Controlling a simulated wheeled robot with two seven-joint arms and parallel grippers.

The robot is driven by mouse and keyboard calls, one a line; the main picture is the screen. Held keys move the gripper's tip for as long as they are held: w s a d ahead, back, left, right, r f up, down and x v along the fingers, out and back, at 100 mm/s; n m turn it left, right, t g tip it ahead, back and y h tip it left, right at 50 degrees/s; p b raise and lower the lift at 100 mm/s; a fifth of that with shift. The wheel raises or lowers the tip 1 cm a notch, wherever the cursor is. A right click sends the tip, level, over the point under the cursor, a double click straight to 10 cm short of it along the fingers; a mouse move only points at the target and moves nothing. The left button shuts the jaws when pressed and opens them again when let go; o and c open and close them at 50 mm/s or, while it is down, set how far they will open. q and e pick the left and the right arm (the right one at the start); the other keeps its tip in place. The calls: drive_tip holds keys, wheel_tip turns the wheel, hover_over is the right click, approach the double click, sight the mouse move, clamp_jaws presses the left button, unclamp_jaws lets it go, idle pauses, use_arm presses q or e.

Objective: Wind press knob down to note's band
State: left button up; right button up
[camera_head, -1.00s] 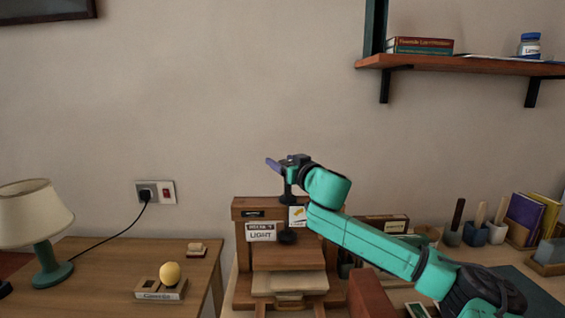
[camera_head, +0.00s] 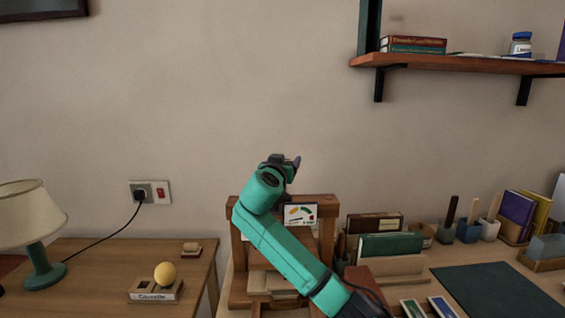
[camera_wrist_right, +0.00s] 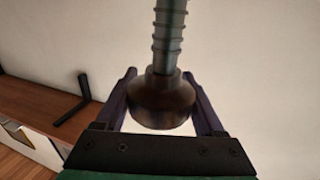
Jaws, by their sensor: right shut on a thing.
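The wooden press (camera_head: 320,203) stands on the desk in the head view. A gauge card (camera_head: 300,214) on its front shows a green, yellow and red arc; its needle is too small to read surely. My right arm crosses in front and hides the note marked LIGHT and most of the screw. My right gripper (camera_head: 290,166) is above the press top. In the right wrist view, its two fingers (camera_wrist_right: 160,75) are shut on the dark round knob (camera_wrist_right: 160,104), one on each side. A threaded screw (camera_wrist_right: 169,35) runs from the knob. My left gripper is not in view.
Books (camera_head: 390,245) and pen cups (camera_head: 468,231) stand right of the press. A dark mat (camera_head: 487,289) lies front right. A side table on the left holds a lamp (camera_head: 24,210) and a calendar block with a yellow ball (camera_head: 165,274). A shelf (camera_head: 450,64) is above right.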

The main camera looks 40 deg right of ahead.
drive_tip(key=shift+s+d+r+m+g+h, duration=0.2)
drive_tip(key=shift+m+g+h, duration=0.5)
drive_tip(key=shift+g, duration=0.4)
drive_tip(key=shift+s+d+r+m+g+h, duration=0.15)
drive_tip(key=shift+m+g+h, duration=0.35)
drive_tip(key=shift+m+g, duration=0.5)
drive_tip(key=shift+a, duration=0.1)
drive_tip(key=o, duration=1.4)
drive_tip(key=shift+c, duration=0.2)
drive_tip(key=shift+f, duration=0.15)
drive_tip(key=shift+a, duration=0.15)
drive_tip(key=b+v, duration=0.3)
drive_tip(key=v, duration=1.1)
drive_tip(key=shift+a, duration=0.3)
